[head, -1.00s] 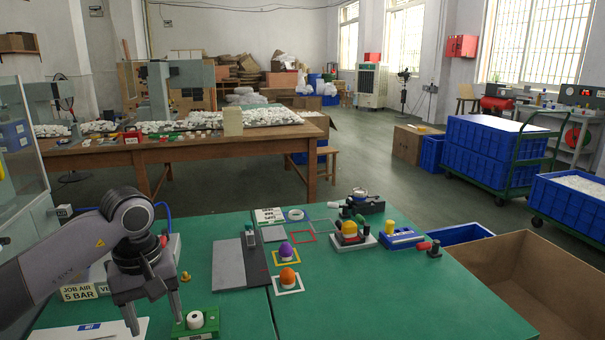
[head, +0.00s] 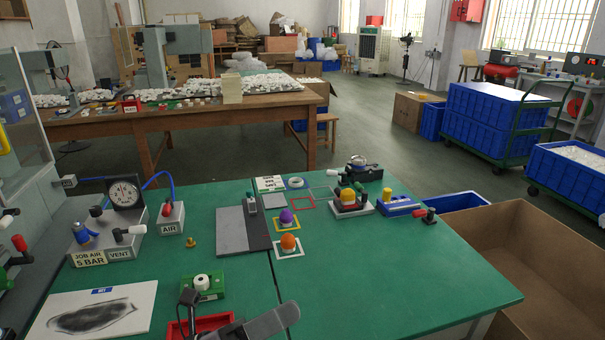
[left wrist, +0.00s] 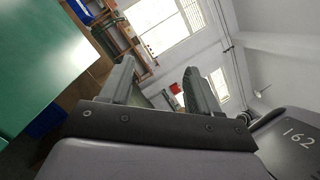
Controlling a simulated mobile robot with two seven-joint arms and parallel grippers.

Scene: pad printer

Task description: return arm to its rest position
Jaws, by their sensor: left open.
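My left gripper (head: 262,322) shows only in part at the bottom edge of the head view, as a grey piece low over the front of the green table (head: 380,270). In the left wrist view both fingers of my left gripper (left wrist: 157,72) stand apart with nothing between them. They point toward the wall and windows, with the table off to the left. A white round part (head: 202,281) sits upright on a green fixture (head: 213,293), apart from the gripper. The rest of my left arm is out of the head view. My right gripper is in neither view.
A gauge unit (head: 78,240), an orange-topped piece (head: 288,242) and a purple-topped piece (head: 286,217) stand farther back. The table's right front is clear.

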